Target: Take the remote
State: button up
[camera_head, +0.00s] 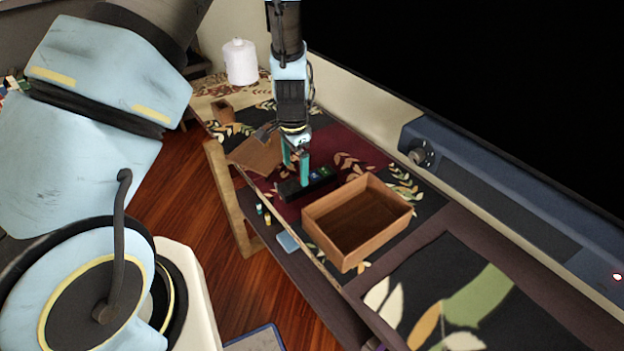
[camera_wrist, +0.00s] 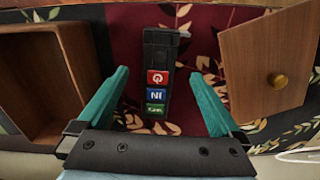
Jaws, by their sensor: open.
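The remote (camera_wrist: 157,62) is a black bar with red, blue and green labelled keys. It lies on the dark red part of the patterned cloth and runs between my finger lines in the wrist view. In the head view it is a dark box shape (camera_head: 318,184), partly behind my finger. My gripper (camera_head: 296,163) has two teal fingers, points down and is open just over the remote. In the wrist view the fingers (camera_wrist: 160,75) stand apart on either side of it, with nothing held between them. Whether they touch it I cannot tell.
An open wooden box (camera_head: 335,252) stands close to the right of the remote. A wooden piece with a round knob (camera_wrist: 268,62) lies on its other side. A blue-grey soundbar (camera_head: 480,190) runs along the back under a black screen (camera_head: 480,80). A white jar (camera_head: 240,62) stands far left.

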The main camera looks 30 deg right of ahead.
aim_at(295, 184)
jog(key=shift+s+a+f+p, duration=0.1)
jog(key=shift+f+p, duration=0.5)
jog(key=shift+f, duration=0.85)
jog(key=shift+a+f+p, duration=0.1)
jog(key=shift+f+p, duration=0.5)
jog(key=shift+f, duration=0.85)
jog(key=shift+c, duration=0.2)
jog(key=shift+d, duration=0.1)
grip_shut()
jog(key=shift+r, duration=0.1)
